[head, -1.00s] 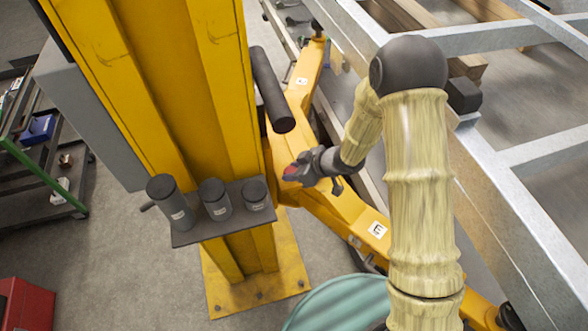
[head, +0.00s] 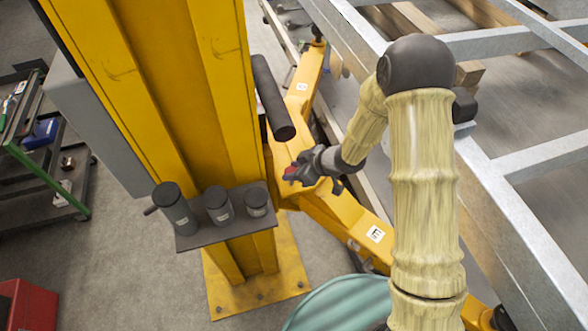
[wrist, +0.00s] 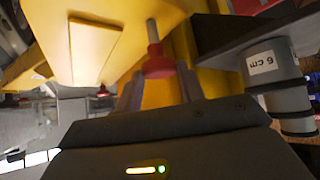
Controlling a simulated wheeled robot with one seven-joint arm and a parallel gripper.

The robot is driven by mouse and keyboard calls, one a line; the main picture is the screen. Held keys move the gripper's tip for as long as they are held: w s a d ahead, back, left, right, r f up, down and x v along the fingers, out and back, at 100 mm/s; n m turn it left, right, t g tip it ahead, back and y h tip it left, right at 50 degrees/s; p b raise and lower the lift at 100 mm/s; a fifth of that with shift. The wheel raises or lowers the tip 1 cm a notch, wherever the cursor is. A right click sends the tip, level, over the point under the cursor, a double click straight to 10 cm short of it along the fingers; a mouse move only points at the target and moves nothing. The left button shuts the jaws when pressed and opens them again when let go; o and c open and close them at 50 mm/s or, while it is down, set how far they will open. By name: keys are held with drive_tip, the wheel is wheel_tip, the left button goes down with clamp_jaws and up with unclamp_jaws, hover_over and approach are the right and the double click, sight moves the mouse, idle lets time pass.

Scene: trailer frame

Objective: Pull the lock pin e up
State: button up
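The lock pin e shows in the wrist view as a red knob (wrist: 158,66) on a thin metal rod that runs to the yellow lift arm. In the head view the red knob (head: 291,171) is small and partly covered at my fingertips. The yellow lift arm (head: 335,208) bears a white "E" label (head: 375,233). My gripper (head: 297,170) is at the knob. In the wrist view my gripper (wrist: 158,86) has its two grey fingers apart, one on each side of the knob. I cannot tell whether they touch it.
A yellow post (head: 180,90) stands left of my gripper. A dark shelf (head: 225,228) on it holds grey cylinders. A dark round bar (head: 272,95) hangs close above my gripper. The metal trailer frame (head: 510,165) is at right, and a teal drum (head: 340,305) is below.

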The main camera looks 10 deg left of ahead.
drive_tip(key=o, duration=0.3)
drive_tip(key=shift+r, duration=0.2)
drive_tip(key=shift+o, duration=0.2)
drive_tip(key=shift+f, duration=0.1)
drive_tip(key=shift+d, duration=0.1)
drive_tip(key=v, duration=1.7)
drive_tip(key=shift+r+p, duration=0.2)
drive_tip(key=shift+p, duration=0.2)
drive_tip(key=shift+d, duration=0.1)
